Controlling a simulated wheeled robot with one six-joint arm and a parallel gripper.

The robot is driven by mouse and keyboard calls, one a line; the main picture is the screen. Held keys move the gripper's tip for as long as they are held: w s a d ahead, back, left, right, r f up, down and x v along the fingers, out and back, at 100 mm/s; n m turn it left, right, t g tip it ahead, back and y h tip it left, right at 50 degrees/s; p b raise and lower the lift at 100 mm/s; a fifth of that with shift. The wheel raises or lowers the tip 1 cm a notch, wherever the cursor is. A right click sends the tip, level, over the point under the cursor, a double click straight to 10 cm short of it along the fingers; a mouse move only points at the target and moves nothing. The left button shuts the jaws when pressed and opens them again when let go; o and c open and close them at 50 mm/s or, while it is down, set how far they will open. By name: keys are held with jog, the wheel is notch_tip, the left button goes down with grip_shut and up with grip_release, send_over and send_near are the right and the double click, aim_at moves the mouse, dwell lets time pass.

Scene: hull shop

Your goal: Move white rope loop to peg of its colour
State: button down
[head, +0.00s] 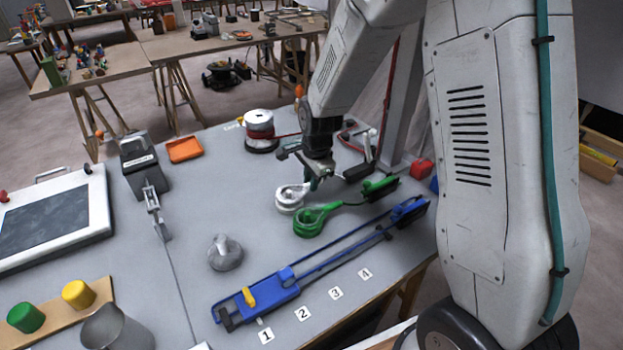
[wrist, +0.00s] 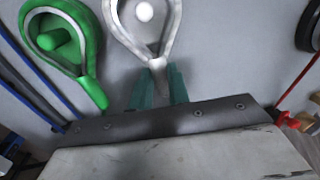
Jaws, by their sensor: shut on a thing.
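The white rope loop (head: 286,204) lies at the middle of the grey bench, beside the green loop. In the wrist view the white loop (wrist: 113,22) shows at the top, with a round white peg top (wrist: 144,12) inside its opening. Whether the loop rests down on the bench is hard to tell. My gripper (head: 318,180) is at the loop's narrow end. Its teal fingers (wrist: 158,76) are shut on that end in the wrist view. A green rope loop (head: 309,229) surrounds a green peg, which shows in the wrist view (wrist: 60,38).
A long blue clamp (head: 268,291) lies in front, near number tags. A grey knobbed weight (head: 225,256) stands to the left. A white and red spool (head: 259,124) stands behind, and a red block (head: 421,168) lies at the right.

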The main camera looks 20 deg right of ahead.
jog(key=shift+f, duration=0.25)
dwell(0.4)
jog(key=c, duration=0.9)
grip_release()
jog(key=shift+o, duration=0.2)
jog(key=shift+r, duration=0.1)
jog(key=shift+r, duration=3.9)
